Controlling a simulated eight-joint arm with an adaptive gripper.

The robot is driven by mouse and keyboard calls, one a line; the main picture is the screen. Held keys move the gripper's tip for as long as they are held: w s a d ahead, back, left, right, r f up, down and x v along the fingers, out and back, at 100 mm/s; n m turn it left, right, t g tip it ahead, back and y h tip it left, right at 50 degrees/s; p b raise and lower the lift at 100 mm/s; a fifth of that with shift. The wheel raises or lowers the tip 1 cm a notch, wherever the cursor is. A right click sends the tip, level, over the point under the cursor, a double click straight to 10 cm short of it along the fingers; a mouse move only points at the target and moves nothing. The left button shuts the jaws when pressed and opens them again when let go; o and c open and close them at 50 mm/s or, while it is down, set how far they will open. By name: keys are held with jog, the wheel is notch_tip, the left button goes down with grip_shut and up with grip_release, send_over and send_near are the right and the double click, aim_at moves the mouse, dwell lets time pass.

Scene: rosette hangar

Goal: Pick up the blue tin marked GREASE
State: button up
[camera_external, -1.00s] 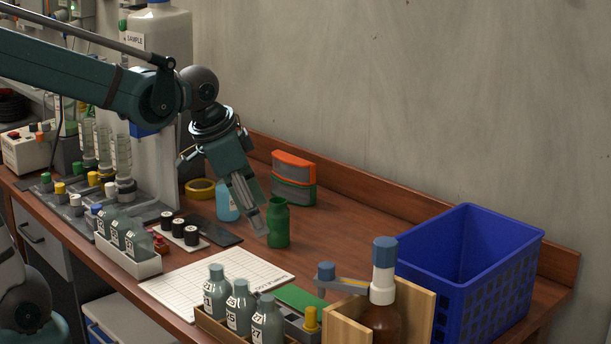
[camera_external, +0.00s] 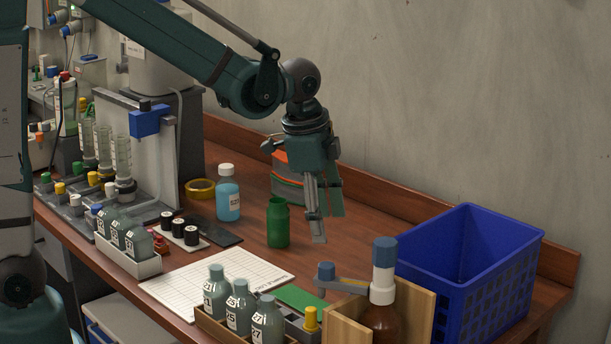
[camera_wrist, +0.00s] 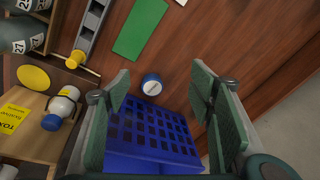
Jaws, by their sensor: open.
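A small blue round tin (camera_wrist: 152,86) stands on the wooden bench in the wrist view, with a pale patch on its top. I cannot read any lettering on it. My gripper (camera_external: 317,238) points down above the bench, higher than the tin. In the wrist view my gripper (camera_wrist: 163,92) is open and empty. The tin shows between its two fingers, apart from both and further below.
A blue crate (camera_external: 462,262) stands close beside the tin. The wooden box (camera_external: 417,312) holds a brown bottle with a blue cap (camera_external: 384,250). A green bottle (camera_external: 278,224) stands to the left of my gripper. A green flat piece (camera_wrist: 140,28) lies near the tin.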

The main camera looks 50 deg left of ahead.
jog(key=w+d+f+m+p, duration=0.1)
jog(key=w+d+f, duration=0.1)
jog(key=d, duration=0.1)
jog(key=w+d+f+m+g+p, duration=0.1)
jog(key=w+d+f+m+p, duration=0.1)
jog(key=d+f, duration=0.1)
jog(key=w+d+f+m+g+p, duration=0.1)
jog(key=w+d+f+p, duration=0.1)
jog(key=d, duration=0.1)
jog(key=shift+w+f+m, duration=0.25)
jog(key=shift+w+m, duration=0.05)
jog(key=shift+m, duration=0.1)
jog(key=shift+w+d+f, duration=0.15)
jog(key=shift+d+f, duration=0.15)
jog(key=shift+f, duration=0.15)
jog(key=shift+f, duration=1.25)
jog(key=shift+f, duration=0.15)
jog(key=shift+d+f+b, duration=0.15)
jog(key=shift+f+b, duration=0.15)
jog(key=shift+f, duration=2.15)
